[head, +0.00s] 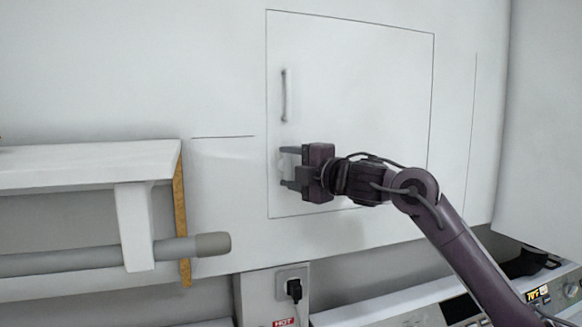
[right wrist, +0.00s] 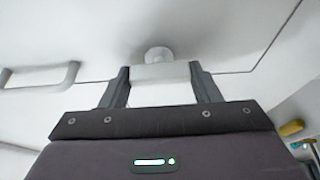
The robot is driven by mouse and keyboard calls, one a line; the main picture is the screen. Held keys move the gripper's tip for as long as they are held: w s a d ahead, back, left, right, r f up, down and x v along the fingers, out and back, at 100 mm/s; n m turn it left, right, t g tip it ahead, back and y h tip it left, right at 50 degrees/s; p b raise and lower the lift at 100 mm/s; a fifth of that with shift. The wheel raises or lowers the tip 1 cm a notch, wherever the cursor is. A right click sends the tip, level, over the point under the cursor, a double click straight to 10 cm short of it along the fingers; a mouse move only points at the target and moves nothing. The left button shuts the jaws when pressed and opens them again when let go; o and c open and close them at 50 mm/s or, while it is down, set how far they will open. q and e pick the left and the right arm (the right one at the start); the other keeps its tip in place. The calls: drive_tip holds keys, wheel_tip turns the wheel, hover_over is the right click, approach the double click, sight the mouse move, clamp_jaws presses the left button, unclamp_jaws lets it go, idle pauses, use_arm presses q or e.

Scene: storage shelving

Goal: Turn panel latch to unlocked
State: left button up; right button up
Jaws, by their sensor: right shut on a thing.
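A white panel door (head: 365,90) is set in the white wall, outlined by a thin dark seam, and looks closed. The panel latch (head: 281,163) is a small white piece at the door's lower left. In the right wrist view the latch (right wrist: 160,72) shows as a white bar in front of a round white base (right wrist: 158,54). My right gripper (head: 287,168) is shut on the latch, one finger on each side of the bar. The gripper partly hides the latch in the head view. My left gripper is not in view.
A grey bar handle (head: 284,95) is on the door above the latch. A white shelf (head: 90,165) with a grey rod (head: 190,246) stands at the left. A socket with a black plug (head: 294,288) and appliance panels (head: 440,310) are below.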

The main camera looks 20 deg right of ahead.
drive_tip(key=shift+f, duration=0.1)
drive_tip(key=o, duration=1)
drive_tip(key=shift+s+d+b, duration=0.1)
drive_tip(key=shift+s+b, duration=0.15)
drive_tip(key=shift+b, duration=0.05)
drive_tip(key=b+v, duration=0.3)
drive_tip(key=v, duration=0.4)
drive_tip(key=shift+s+b, duration=0.15)
drive_tip(key=shift+b, duration=0.25)
